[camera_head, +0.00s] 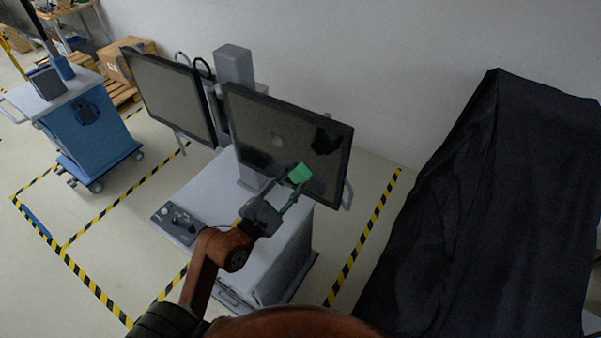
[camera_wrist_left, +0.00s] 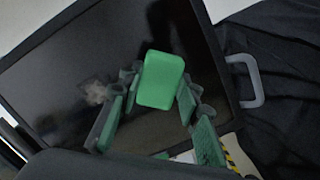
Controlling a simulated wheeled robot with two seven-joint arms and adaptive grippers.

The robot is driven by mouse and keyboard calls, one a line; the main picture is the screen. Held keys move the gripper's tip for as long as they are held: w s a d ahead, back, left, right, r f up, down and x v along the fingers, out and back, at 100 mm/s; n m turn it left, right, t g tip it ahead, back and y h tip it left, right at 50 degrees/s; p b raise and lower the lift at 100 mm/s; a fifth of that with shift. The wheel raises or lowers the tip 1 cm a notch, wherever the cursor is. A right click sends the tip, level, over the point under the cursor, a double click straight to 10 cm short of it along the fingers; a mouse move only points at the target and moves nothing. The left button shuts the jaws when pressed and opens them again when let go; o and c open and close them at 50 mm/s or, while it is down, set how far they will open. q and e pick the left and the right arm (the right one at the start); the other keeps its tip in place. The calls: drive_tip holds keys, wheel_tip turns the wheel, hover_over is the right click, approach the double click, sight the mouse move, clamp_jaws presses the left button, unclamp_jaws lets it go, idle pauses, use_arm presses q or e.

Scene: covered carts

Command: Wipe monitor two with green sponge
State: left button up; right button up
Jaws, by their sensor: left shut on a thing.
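My left gripper (camera_head: 297,179) is shut on the green sponge (camera_head: 299,174) in the head view. It holds the sponge in front of the lower right part of the right-hand monitor (camera_head: 262,125) on the cart. In the left wrist view the sponge (camera_wrist_left: 161,79) sits between the fingertips, with the dark monitor screen (camera_wrist_left: 100,45) behind it. Whether the sponge touches the screen I cannot tell. The screen has a dark black patch (camera_head: 324,141) at the upper right and a pale smudge (camera_head: 278,141) near the middle. My right gripper is not in view.
A second monitor (camera_head: 170,95) stands left on the same white cart (camera_head: 213,184). A control panel (camera_head: 178,222) sticks out at the cart's front left. A black-covered cart (camera_head: 490,210) stands right. A blue cart (camera_head: 88,127) is at far left. Striped tape (camera_head: 364,236) marks the floor.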

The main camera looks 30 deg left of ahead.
use_arm(q)
drive_tip(key=shift+s, duration=0.5)
drive_tip(key=shift+s, duration=0.1)
drive_tip(key=shift+s+a+f+b, duration=0.1)
drive_tip(key=shift+s+b, duration=0.2)
drive_tip(key=shift+s, duration=0.35)
drive_tip(key=shift+s+p, duration=0.4)
drive_tip(key=shift+s+a, duration=0.1)
drive_tip(key=shift+s, duration=0.3)
drive_tip(key=shift+w, duration=0.1)
